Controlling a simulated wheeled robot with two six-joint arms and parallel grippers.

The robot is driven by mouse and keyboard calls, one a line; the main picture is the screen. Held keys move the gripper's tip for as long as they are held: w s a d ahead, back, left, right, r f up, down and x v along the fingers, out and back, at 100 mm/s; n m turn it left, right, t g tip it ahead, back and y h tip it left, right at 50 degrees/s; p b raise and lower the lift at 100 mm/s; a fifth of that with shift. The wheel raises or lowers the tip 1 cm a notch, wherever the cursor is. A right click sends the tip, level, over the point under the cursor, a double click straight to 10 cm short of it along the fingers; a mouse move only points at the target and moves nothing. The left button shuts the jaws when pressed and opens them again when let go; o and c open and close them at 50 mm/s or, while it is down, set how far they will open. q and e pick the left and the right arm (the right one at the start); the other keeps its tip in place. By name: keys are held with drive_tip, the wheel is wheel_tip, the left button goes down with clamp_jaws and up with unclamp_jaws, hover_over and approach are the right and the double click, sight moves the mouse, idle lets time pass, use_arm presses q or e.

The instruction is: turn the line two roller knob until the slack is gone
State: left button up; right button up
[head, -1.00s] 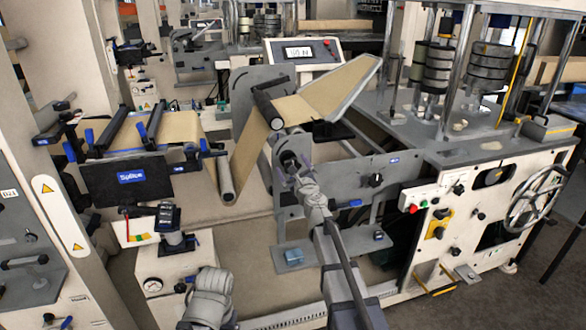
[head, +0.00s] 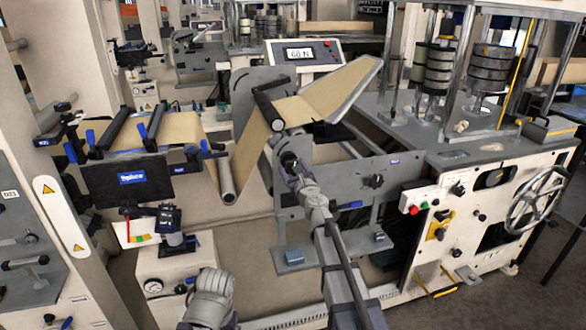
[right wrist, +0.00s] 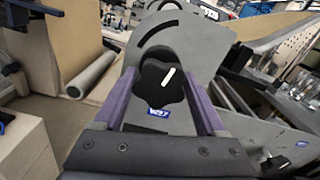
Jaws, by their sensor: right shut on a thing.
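The black lobed knob (right wrist: 164,88) with a white mark sits on a grey side plate (right wrist: 188,45), in the right wrist view. A blue label (right wrist: 158,113) is just below it. My right gripper (right wrist: 160,82) has its purple fingers on either side of the knob and is shut on it. In the head view the right gripper (head: 292,168) reaches the plate, hiding most of the knob. The brown kraft web (head: 258,135) runs from the lower grey roller (head: 227,184) up to the black roller (head: 268,110) and looks straight.
A display (head: 300,53) behind the rollers appears to read 60 N. The splice table (head: 130,180) stands at left. Another black knob (head: 375,181) is on the frame to the right. A cream control cabinet (head: 470,220) with a handwheel (head: 537,198) stands at far right.

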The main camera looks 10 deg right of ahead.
drive_tip(key=m, duration=0.4)
drive_tip(key=shift+m, duration=1.8)
drive_tip(key=o, duration=1.3)
drive_tip(key=s, duration=0.7)
drive_tip(key=shift+d, duration=0.1)
